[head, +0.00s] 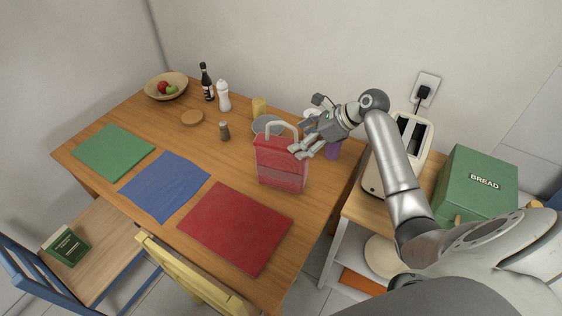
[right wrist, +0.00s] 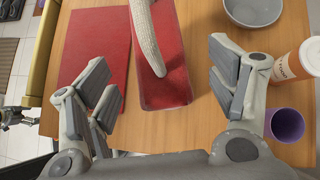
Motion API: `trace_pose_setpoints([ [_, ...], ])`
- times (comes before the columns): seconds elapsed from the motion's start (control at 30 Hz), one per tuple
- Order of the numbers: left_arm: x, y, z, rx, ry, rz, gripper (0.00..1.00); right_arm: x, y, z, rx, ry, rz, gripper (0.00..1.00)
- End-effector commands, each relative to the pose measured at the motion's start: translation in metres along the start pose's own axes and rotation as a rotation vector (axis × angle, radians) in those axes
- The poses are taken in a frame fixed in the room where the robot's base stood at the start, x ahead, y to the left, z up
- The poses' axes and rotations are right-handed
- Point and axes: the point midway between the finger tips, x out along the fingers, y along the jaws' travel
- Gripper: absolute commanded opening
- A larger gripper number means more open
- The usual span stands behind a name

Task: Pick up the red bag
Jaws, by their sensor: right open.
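The red bag (head: 281,168) stands upright on the wooden table, with a pale handle (head: 282,128) arching over its top. In the right wrist view the red bag (right wrist: 165,85) shows from above, and its pale woven handle (right wrist: 147,36) comes up towards the camera. My right gripper (head: 303,148) is at the bag's upper right side in the head view. In the right wrist view my right gripper (right wrist: 165,92) is open, with the bag and handle between its spread fingers. I cannot tell whether a finger touches the bag.
A red placemat (head: 237,226) lies in front of the bag. A toaster (head: 398,150) and green bread box (head: 474,185) stand at right.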

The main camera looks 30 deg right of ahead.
Motion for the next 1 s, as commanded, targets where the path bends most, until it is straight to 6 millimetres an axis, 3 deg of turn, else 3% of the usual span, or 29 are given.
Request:
trace_pose_setpoints([
  [0.1, -0.003, 0.005, 0.026, 0.003, -0.038, 0.006, 0.8, 0.01, 0.0, 0.001, -0.001, -0.002, 0.0, 0.79],
  [0.17, -0.004, 0.005, 0.03, 0.004, -0.043, 0.007, 0.8, 0.013, 0.001, 0.001, -0.001, -0.001, 0.001, 0.79],
  [0.27, -0.008, 0.004, 0.022, 0.005, -0.032, 0.006, 0.8, 0.025, 0.003, 0.001, 0.0, 0.0, 0.002, 0.79],
  [0.5, -0.013, -0.001, -0.018, 0.005, 0.029, 0.0, 0.8, 0.058, 0.004, -0.001, -0.002, 0.0, 0.0, 0.79],
  [0.8, -0.013, 0.0, -0.006, 0.005, 0.008, 0.001, 0.8, 0.063, 0.004, -0.001, -0.004, 0.001, -0.001, 0.79],
  [1.0, -0.013, 0.002, 0.005, 0.004, -0.008, 0.003, 0.8, 0.063, 0.004, -0.002, -0.004, 0.001, -0.001, 0.53],
])
